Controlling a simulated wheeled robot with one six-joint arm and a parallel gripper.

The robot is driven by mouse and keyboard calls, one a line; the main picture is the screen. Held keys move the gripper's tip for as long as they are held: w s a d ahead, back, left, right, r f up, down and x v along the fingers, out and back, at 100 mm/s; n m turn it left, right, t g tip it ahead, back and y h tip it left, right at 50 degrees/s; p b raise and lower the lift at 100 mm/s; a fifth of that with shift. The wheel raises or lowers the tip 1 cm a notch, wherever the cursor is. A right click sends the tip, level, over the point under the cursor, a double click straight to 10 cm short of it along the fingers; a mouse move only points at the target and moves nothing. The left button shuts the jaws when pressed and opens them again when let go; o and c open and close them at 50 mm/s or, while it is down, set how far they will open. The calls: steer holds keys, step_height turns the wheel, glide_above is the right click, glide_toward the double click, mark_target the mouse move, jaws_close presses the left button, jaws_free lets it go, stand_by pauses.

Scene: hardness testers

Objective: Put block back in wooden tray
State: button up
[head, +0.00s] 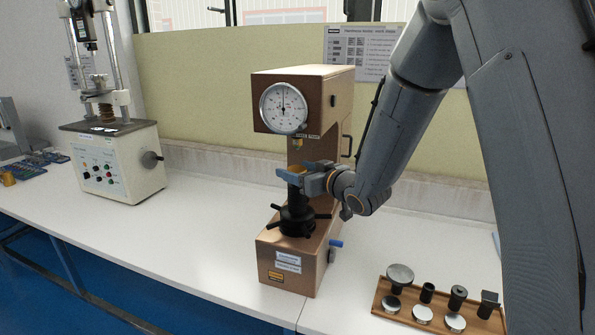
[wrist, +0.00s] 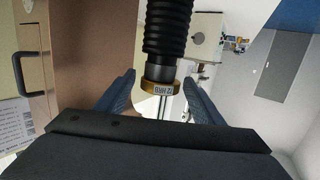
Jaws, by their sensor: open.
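The block is a small gold-coloured disc (head: 298,169) on the black anvil of the brown hardness tester (head: 327,104). In the wrist view, the block (wrist: 160,88) carries a label that seems to read "72 HRB" and sits at the end of the black bellows (wrist: 167,35). My gripper (head: 291,178) is at the anvil's height, its blue fingers open on either side of the block. In the wrist view, my gripper (wrist: 159,75) shows gaps beside the block. The wooden tray (head: 379,300) lies on the bench at the lower right, holding several discs and dark fittings.
The tester's dial head overhangs the anvil closely, and black spokes (head: 283,226) stick out below it. A blue-tipped lever (head: 336,243) is at its right side. A cream testing machine (head: 117,163) stands at the left. White bench (head: 205,225) between the machines is clear.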

steer(key=b+v, duration=0.3)
steer(key=v, duration=0.4)
steer(key=shift+s+d, duration=0.3)
